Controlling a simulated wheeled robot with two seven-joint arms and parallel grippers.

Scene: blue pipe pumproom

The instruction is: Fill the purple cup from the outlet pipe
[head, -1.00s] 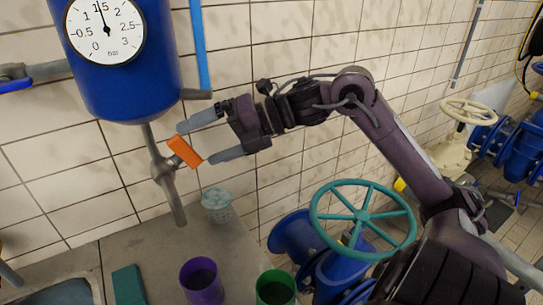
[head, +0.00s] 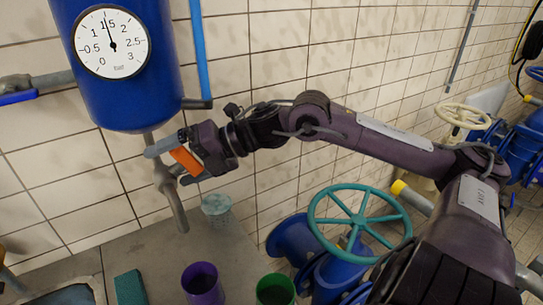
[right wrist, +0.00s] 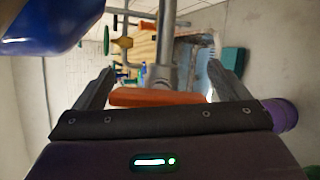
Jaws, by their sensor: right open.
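The purple cup (head: 203,284) stands upright on the grey counter in the head view, with a dark inside. It also shows at the right edge of the right wrist view (right wrist: 284,115). The outlet pipe (head: 174,203) hangs below the blue tank and bends down over the counter, left of and behind the cup. Its orange valve handle (head: 186,160) lies between the fingers of my right gripper (head: 170,163), which is open around it. The handle (right wrist: 155,97) also sits between both fingers in the right wrist view. My left gripper is not in view.
A green cup (head: 276,290) stands right of the purple one. A teal sponge-like block (head: 130,288) lies left, beside a basin (head: 72,296). A pale teal perforated cup (head: 216,204) is near the wall. A teal handwheel (head: 360,220) stands at right. The tank gauge (head: 111,42) reads about 1.5.

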